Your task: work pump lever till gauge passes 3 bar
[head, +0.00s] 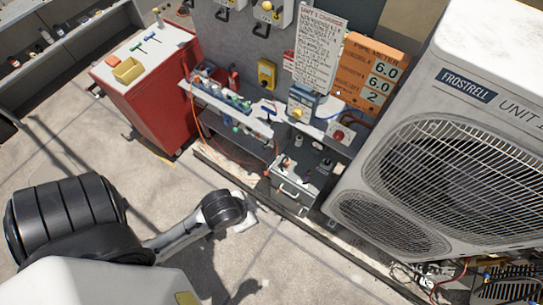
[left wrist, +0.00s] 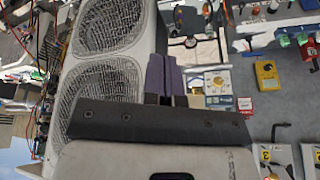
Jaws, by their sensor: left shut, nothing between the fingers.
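I cannot pick out the pump lever or its gauge with certainty in either view. In the left wrist view the left gripper's dark purple fingers (left wrist: 167,76) are together and empty, seen against the bench area beside the condenser. My right gripper is in neither view.
A large white condenser (head: 440,130) fills the right. An orange meter board (head: 370,68) reads 6.0, 6.0 and 2. A white notice (head: 320,45) hangs beside it. A red cabinet (head: 150,95) stands left of the bench. The paving in front (head: 80,150) is clear.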

